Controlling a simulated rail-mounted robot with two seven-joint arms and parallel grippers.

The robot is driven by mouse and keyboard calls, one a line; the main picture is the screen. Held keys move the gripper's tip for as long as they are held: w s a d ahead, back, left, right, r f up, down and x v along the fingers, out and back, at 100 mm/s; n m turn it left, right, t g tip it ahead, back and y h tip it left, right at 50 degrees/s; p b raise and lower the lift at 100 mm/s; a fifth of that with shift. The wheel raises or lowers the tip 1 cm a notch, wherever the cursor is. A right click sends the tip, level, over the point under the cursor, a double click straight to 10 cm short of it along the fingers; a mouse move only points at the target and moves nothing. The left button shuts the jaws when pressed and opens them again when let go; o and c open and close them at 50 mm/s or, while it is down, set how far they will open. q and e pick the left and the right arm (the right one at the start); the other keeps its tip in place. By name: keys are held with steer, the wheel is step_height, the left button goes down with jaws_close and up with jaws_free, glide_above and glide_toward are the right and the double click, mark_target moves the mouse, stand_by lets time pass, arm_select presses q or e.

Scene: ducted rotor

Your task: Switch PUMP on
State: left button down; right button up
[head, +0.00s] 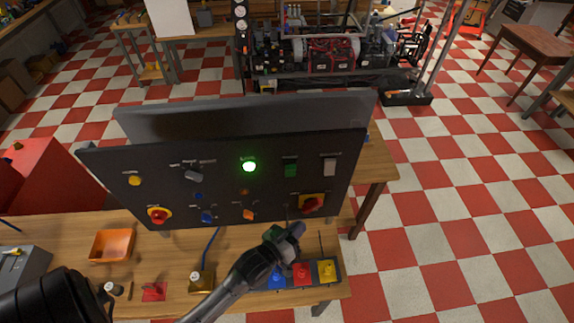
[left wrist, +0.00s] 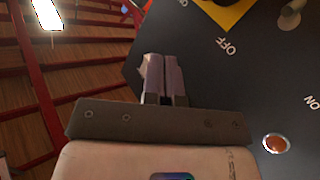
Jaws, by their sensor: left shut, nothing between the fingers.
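A dark control panel (head: 222,180) stands tilted on the wooden bench. My left gripper (head: 297,230) is shut and empty, just below the red handle. In the left wrist view its fingertips (left wrist: 163,62) are near the panel, with OFF and ON lettering and a yellow plate (left wrist: 232,12).
Blue, red and yellow blocks (head: 302,274) sit on the bench below my left gripper. An orange tray (head: 111,245) and a brass-coloured box (head: 201,281) stand further left. Open checkered floor (head: 440,210) lies to the right.

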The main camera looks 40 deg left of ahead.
mark_target(290, 171)
arm_select(q)
step_height(290, 171, up, 6)
steer(key=s+n+t, duration=0.1)
steer(key=n+t, duration=0.1)
steer(key=t, duration=0.3)
steer(key=shift+a+r+n, duration=0.25)
steer(key=shift+n, duration=0.05)
steer(key=w+a+r+p, duration=0.1)
steer(key=w+a+r, duration=0.2)
steer(key=w+a, duration=0.2)
steer(key=shift+a+r, duration=0.35)
steer(key=shift+a, duration=0.25)
stand_by(0.6)
stand_by(0.8)
steer(key=shift+r, duration=0.1)
stand_by(0.5)
